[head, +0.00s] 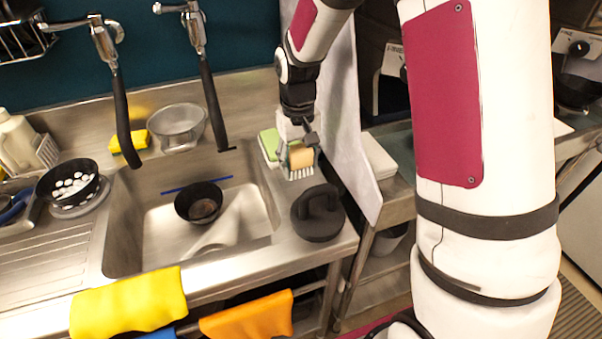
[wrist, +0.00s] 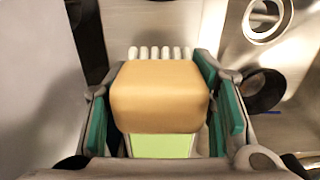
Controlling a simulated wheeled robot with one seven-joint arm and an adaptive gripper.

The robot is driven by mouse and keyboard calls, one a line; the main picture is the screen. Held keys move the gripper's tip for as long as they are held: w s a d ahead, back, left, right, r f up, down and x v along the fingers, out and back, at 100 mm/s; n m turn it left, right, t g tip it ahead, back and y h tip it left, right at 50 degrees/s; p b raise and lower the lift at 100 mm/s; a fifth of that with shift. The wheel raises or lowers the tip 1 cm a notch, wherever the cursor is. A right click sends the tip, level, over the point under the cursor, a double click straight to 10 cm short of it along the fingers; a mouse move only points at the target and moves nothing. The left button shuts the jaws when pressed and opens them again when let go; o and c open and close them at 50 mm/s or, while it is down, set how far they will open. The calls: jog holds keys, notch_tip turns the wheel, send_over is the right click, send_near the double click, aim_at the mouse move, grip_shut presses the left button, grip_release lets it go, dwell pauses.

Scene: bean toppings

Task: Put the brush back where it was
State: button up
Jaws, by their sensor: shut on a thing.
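The brush shows in the head view (head: 301,156) as a tan block with white bristles pointing down. In the wrist view the brush (wrist: 160,95) fills the middle, with a row of white bristles at its far edge. My gripper (head: 298,150) is shut on the brush, with a green-padded finger on each side of it in the wrist view. The brush is over the counter strip to the right of the sink (head: 120,235). Whether its bristles touch the counter cannot be told. A green and white sponge (head: 268,143) is just left of and behind the brush.
A dark round handled object (head: 318,213) stands on the counter in front of the brush. A black bowl (head: 199,203) is in the sink. A white panel (head: 347,130) rises close on the right. A glass bowl (head: 177,127) and a yellow sponge (head: 129,141) sit behind the sink.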

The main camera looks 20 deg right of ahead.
aim_at(299, 174)
jog(key=shift+f, duration=2)
jog(key=shift+f, duration=0.15)
jog(key=o, duration=1)
